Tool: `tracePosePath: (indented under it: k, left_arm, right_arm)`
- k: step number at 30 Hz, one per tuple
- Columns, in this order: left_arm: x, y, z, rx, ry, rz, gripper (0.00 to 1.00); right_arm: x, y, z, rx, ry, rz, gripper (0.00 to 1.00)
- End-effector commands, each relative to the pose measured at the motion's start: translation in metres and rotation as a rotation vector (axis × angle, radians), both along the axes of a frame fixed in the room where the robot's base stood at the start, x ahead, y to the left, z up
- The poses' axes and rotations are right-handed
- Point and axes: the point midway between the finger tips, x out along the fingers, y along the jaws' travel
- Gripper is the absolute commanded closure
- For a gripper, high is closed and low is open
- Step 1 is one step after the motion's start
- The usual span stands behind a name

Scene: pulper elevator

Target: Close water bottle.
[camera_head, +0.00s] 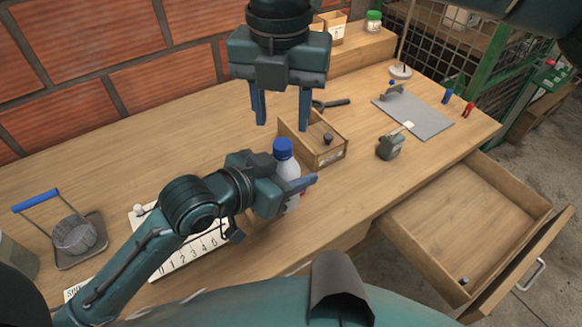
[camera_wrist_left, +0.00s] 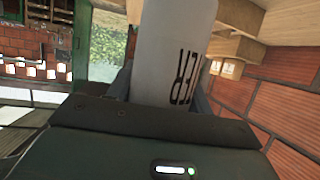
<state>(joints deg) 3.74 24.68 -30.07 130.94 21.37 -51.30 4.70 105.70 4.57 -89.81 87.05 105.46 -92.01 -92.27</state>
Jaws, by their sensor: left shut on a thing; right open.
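The white water bottle (camera_head: 289,172) stands roughly upright on the workbench, with a blue cap (camera_head: 283,149) on its top. I cannot tell how tightly the cap sits. My left gripper (camera_head: 303,187) is shut around the bottle's body and hides part of it. In the left wrist view the bottle (camera_wrist_left: 172,55) fills the space between the fingers, with dark lettering on its side. My right gripper (camera_head: 281,121) is open and empty, pointing down above and behind the cap, apart from it.
A small wooden box (camera_head: 333,158) stands just right of the bottle. A grey-green device (camera_head: 391,147) and a grey mat (camera_head: 413,116) lie further right. An open drawer (camera_head: 409,244) juts out at the front right.

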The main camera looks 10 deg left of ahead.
Motion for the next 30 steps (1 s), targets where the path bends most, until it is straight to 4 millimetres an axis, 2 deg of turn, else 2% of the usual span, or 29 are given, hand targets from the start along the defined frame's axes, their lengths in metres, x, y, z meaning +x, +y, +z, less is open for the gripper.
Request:
tracePosePath:
  k: [3,9,20,30]
  left_arm:
    - [0.000,0.000,0.001,-0.002,-0.002,0.000,1.00]
    - [0.000,0.000,0.001,-0.002,-0.002,0.000,1.00]
    - [0.000,0.000,0.001,-0.002,-0.002,0.000,1.00]
    - [0.000,0.000,0.001,-0.002,-0.002,0.000,1.00]
  right_arm:
    - [0.000,-0.001,-0.019,-0.001,0.001,0.000,0.57]
    - [0.000,0.000,-0.039,0.000,-0.001,-0.001,0.57]
    - [0.000,0.000,-0.043,0.000,-0.001,-0.001,0.57]
    - [0.000,0.000,-0.043,0.000,-0.001,-0.001,0.84]
